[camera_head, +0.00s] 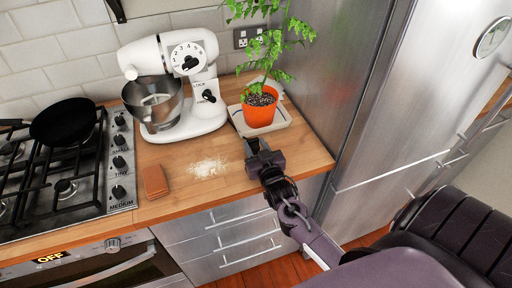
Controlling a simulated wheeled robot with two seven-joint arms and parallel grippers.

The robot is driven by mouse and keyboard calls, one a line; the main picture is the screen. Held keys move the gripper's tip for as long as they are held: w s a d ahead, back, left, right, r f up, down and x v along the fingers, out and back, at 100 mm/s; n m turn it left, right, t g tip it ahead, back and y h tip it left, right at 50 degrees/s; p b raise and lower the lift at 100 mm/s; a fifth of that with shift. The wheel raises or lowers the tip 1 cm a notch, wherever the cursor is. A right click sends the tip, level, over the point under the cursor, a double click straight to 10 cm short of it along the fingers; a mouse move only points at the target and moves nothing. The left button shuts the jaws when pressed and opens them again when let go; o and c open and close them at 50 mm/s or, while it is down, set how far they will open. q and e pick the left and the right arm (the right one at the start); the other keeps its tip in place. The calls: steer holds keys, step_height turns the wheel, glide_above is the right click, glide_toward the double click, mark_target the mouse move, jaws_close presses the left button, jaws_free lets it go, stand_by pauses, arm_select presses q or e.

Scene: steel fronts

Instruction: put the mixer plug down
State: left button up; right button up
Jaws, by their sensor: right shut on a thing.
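The white stand mixer (197,119) with its steel bowl (155,103) stands upright on the wooden counter (223,206). My right gripper (260,148) is low over the counter, right of the mixer and just in front of the plant tray. It is shut on the mixer plug, which is small and mostly hidden by the dark jaws. I cannot tell whether the plug touches the wood. No cord can be made out. My left gripper is out of view.
A potted plant (260,108) stands on a pale tray (279,122), close beyond the gripper. White powder (208,168) and a brown block (155,181) lie to its left. A socket (249,37) is on the wall. The stove (84,183) and steel fridge (388,120) flank the counter.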

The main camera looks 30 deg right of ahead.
steer(key=shift+f, duration=0.45)
steer(key=shift+f, duration=0.1)
steer(key=o, duration=1.1)
steer(key=b+v, duration=0.2)
steer(key=v, duration=0.8)
steer(key=shift+s, duration=0.4)
steer(key=shift+s+a, duration=0.2)
steer(key=shift+s, duration=0.4)
